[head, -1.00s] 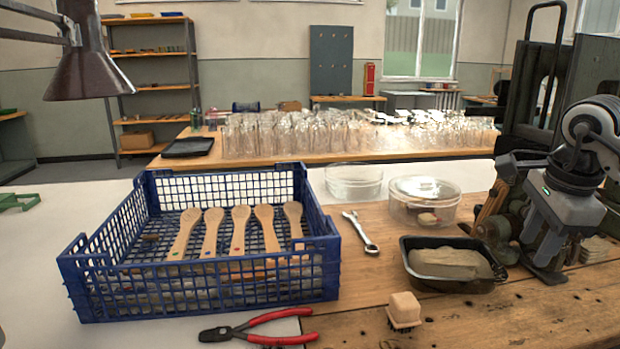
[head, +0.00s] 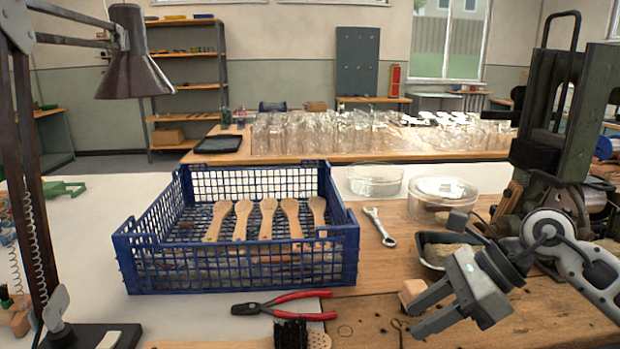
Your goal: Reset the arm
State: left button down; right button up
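My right gripper (head: 428,314) comes in from the right edge and points left and down above the wooden bench. Its two fingers are apart, with nothing seen between them. A small wooden block (head: 411,291) sits just beyond the upper fingertip, partly hidden; I cannot tell whether they touch. The black tray (head: 432,240) is behind the gripper and partly covered by my arm. My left gripper is not in view.
A blue crate (head: 240,275) holds several wooden brush bodies (head: 268,215). Red-handled pliers (head: 285,302), a black-bristled brush (head: 290,335) and a wrench (head: 379,228) lie nearby. Clear tubs (head: 442,195) and a dark press (head: 555,130) stand right; a lamp (head: 135,70) stands left.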

jog(key=s+a+r+m+t+y+p, duration=0.2)
jog(key=s+a+r+m+t+y, duration=0.15)
jog(key=a+m+y, duration=0.75)
jog(key=d+f+m+t+h+p, duration=0.1)
jog(key=d+f+m+t+h, duration=0.15)
jog(key=m+t+h, duration=0.65)
jog(key=d+f+m+t+h, duration=0.15)
jog(key=f+m+t, duration=0.25)
jog(key=m, duration=1.2)
jog(key=s+d+f+m+g+h, duration=0.1)
jog(key=s+f+m+g+h, duration=0.2)
jog(key=s+f+m, duration=0.3)
jog(key=s+d+f+m+g+h+p, duration=0.1)
jog(key=s+d+f+m+g+h, duration=0.1)
jog(key=s+f+m, duration=0.4)
notch_tip(320, 180, down, 4)
jog(key=shift+r+m+g+h, duration=0.25)
jog(key=shift+m+g+h, duration=0.2)
jog(key=shift+m+g, duration=0.35)
jog(key=shift+d, duration=0.1)
